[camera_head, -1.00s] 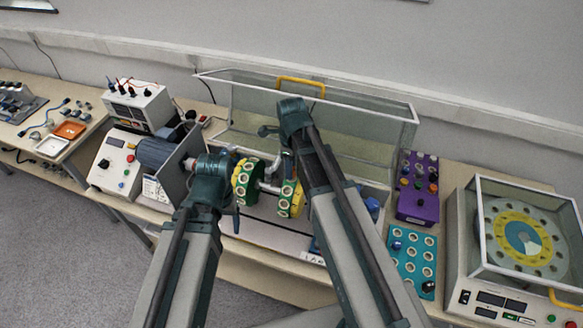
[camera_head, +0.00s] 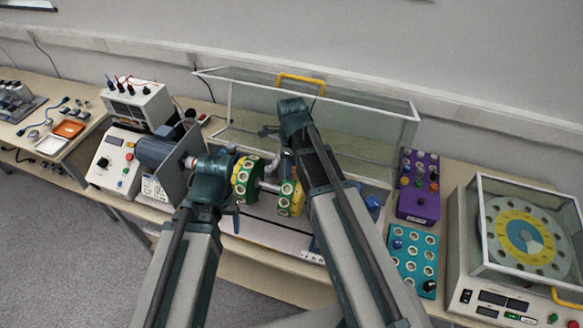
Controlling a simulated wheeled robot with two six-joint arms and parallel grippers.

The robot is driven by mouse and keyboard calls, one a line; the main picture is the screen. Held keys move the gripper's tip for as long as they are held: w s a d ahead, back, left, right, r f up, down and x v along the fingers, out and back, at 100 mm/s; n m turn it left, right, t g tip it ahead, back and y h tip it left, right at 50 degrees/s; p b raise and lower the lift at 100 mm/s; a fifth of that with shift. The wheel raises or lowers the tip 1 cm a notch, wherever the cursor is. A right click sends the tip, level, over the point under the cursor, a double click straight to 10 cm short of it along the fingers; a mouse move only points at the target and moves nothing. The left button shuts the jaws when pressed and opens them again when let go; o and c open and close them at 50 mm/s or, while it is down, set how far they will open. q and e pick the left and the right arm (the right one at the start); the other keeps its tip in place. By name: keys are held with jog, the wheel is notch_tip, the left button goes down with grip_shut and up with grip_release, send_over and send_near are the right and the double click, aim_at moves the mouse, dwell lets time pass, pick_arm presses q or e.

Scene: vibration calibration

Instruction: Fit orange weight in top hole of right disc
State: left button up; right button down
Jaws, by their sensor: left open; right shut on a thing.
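The right disc (camera_head: 285,201), green and yellow with pale round holes, sits on a shaft in the middle of the rig. The left disc (camera_head: 243,181), of the same kind, is on the shaft to its left. My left gripper (camera_head: 234,188) is open beside the left disc, and its wrist hides part of the shaft. My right gripper (camera_head: 268,131) is above and behind the discs, in front of the clear cover. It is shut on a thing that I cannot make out. I cannot clearly pick out the orange weight.
A clear cover with a yellow handle (camera_head: 301,80) stands behind the rig. A motor (camera_head: 158,150) is at the left. A purple block (camera_head: 418,205) with coloured pieces and a teal tray (camera_head: 412,262) of holes are at the right, beside a covered balancing machine (camera_head: 520,308).

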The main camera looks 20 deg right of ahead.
jog(key=shift+f+b, duration=0.45)
jog(key=shift+c, duration=2.2)
grip_release()
notch_tip(320, 180, up, 14)
jog(key=p, duration=1.4)
jog(key=shift+f, duration=0.1)
jog(key=s+a+f+n+b, duration=0.3)
jog(key=s+f+n+b, duration=0.1)
jog(key=f+n+b, duration=0.3)
jog(key=s+a+f+n+b, duration=0.4)
jog(key=f+n+b, duration=0.4)
jog(key=n, duration=0.4)
jog(key=s+a+f+n+h+b, duration=0.1)
jog(key=s+a+f+n+b, duration=0.2)
jog(key=s+f+n+b, duration=0.3)
jog(key=f+n+b, duration=0.1)
jog(key=n, duration=0.2)
jog(key=shift+s+a+f+n+b, duration=0.15)
jog(key=shift+a+f+n+b, duration=0.1)
jog(key=shift+n+b, duration=0.1)
